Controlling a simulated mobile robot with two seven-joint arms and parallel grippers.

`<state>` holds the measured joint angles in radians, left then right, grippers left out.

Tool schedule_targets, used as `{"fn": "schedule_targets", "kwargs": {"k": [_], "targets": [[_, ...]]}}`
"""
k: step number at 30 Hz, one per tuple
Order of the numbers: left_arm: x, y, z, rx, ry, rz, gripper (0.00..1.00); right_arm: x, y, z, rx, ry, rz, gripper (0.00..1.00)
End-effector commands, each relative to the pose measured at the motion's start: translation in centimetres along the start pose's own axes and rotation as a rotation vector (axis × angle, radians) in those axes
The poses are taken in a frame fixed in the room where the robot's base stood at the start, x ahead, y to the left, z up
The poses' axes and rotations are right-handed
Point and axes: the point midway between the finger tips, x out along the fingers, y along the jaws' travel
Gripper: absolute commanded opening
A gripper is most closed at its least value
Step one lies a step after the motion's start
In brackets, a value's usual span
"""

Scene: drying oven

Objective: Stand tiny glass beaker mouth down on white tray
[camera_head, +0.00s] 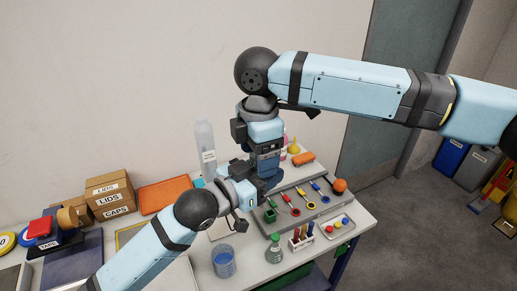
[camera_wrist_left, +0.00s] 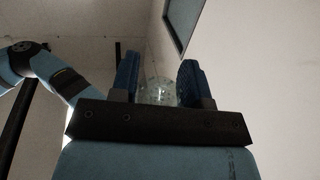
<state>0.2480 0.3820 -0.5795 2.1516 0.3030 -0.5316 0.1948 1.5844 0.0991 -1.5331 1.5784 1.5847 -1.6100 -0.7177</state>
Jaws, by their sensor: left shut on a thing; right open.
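A small clear glass beaker (camera_wrist_left: 158,92) shows in the left wrist view between the two blue fingers of my left gripper (camera_wrist_left: 160,76), which is shut on it. Which way its mouth faces is not clear. In the head view the beaker is hidden among the grippers. My right gripper (camera_head: 268,178) points down, open, close beside the left one above the bench. A small white tray (camera_head: 322,234) with coloured round pieces lies at the bench's right front. A pale flat surface also shows behind my left arm (camera_head: 222,229); I cannot tell whether it is a tray.
A grey rack with coloured tools (camera_head: 289,222) lies below the grippers. A blue-filled beaker (camera_head: 223,262), a green-capped flask (camera_head: 274,248) and a tube rack (camera_head: 300,241) stand in front. A tall clear bottle (camera_head: 205,150) stands behind. An orange tray (camera_head: 165,194) and boxes (camera_head: 109,196) are left.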

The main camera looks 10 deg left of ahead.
Motion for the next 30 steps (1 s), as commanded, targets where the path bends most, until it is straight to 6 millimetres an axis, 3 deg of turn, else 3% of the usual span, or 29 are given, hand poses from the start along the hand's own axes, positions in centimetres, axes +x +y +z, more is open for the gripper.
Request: {"fn": "schedule_targets", "kwargs": {"k": [1, 7, 9, 10, 13, 23, 30], "targets": [[0.0, 0.0, 0.0, 0.000, 0.000, 0.000, 0.19, 0.0, 0.0, 0.0, 0.000, 0.000, 0.000, 0.70], [0.0, 0.0, 0.0, 0.000, 0.000, 0.000, 0.19, 0.0, 0.0, 0.0, 0.000, 0.000, 0.001, 0.24], [0.0, 0.0, 0.0, 0.000, 0.000, 0.001, 0.19, 0.0, 0.0, 0.0, 0.000, 0.000, 0.001, 0.22], [0.0, 0.1, 0.0, 0.000, 0.000, 0.001, 0.49, -0.1, 0.0, 0.0, 0.001, 0.000, 0.001, 0.22], [0.0, 0.1, 0.0, 0.000, 0.000, 0.001, 0.72, -0.1, 0.0, 0.0, 0.001, 0.000, 0.001, 0.18], [-0.3, 0.0, 0.0, 0.000, 0.000, 0.000, 0.72, -0.1, 0.0, 0.0, 0.000, 0.000, 0.001, 0.18], [-4.1, 0.0, 0.1, 0.002, -0.003, 0.000, 0.72, -0.1, 0.0, 0.0, 0.000, 0.000, 0.000, 0.18]]}}
